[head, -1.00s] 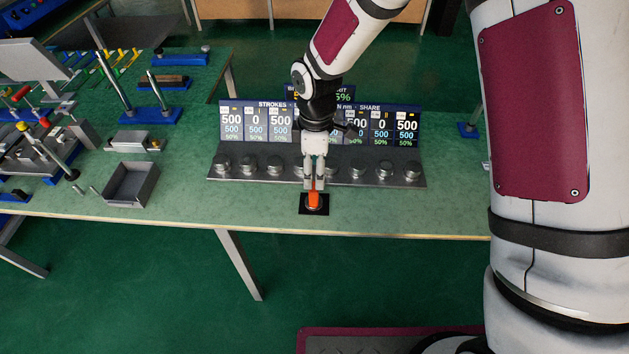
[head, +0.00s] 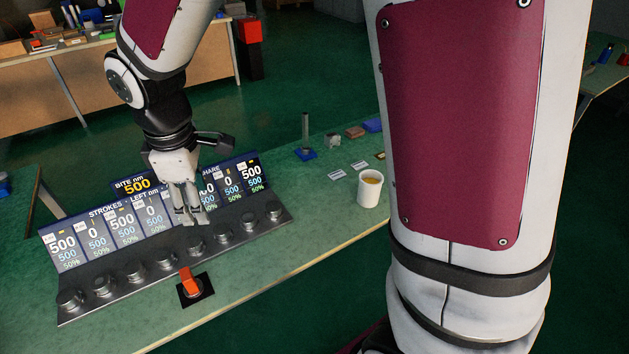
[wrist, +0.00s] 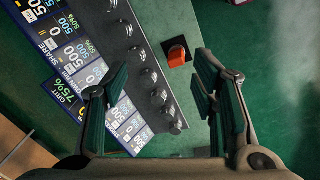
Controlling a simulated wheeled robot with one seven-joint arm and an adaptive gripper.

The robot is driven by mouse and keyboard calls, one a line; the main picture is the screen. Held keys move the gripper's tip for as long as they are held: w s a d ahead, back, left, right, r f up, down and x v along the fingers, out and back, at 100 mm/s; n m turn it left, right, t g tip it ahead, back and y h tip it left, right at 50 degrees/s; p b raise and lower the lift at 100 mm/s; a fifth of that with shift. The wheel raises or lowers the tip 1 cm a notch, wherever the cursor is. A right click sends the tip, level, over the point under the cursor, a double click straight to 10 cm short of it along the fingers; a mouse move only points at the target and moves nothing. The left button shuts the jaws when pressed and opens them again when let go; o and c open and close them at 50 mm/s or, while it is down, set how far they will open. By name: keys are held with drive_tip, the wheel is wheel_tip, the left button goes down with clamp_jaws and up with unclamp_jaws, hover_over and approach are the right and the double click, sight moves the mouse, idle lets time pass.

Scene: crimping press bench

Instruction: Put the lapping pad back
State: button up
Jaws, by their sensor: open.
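My gripper (head: 192,220) is open and empty, with its fingertips over the row of metal knobs (head: 195,243) in front of the display panel. In the wrist view my gripper (wrist: 158,88) has its two dark finger pads wide apart, with knobs and panel beyond them. I cannot tell for certain which thing is the lapping pad. A small brownish block (head: 355,132) at the back right of the bench may be it, but it is too small to tell.
An orange lever (head: 189,281) stands on a black square plate (head: 207,287) before the knobs. A white cup (head: 370,188) stands to the right, near two white label cards (head: 335,174). A blue-based post (head: 305,140) is behind. The bench between knobs and cup is clear.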

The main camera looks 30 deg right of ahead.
drive_tip(key=s+d+r+m+t, duration=0.1)
drive_tip(key=s+d+r+m, duration=0.4)
drive_tip(key=s, duration=0.5)
drive_tip(key=s+d+r+m+t, duration=0.2)
drive_tip(key=s+d+r+m, duration=0.4)
drive_tip(key=s, duration=0.3)
drive_tip(key=shift+s+d+r+m, duration=0.35)
drive_tip(key=shift+d+m, duration=0.2)
drive_tip(key=shift+m, duration=0.35)
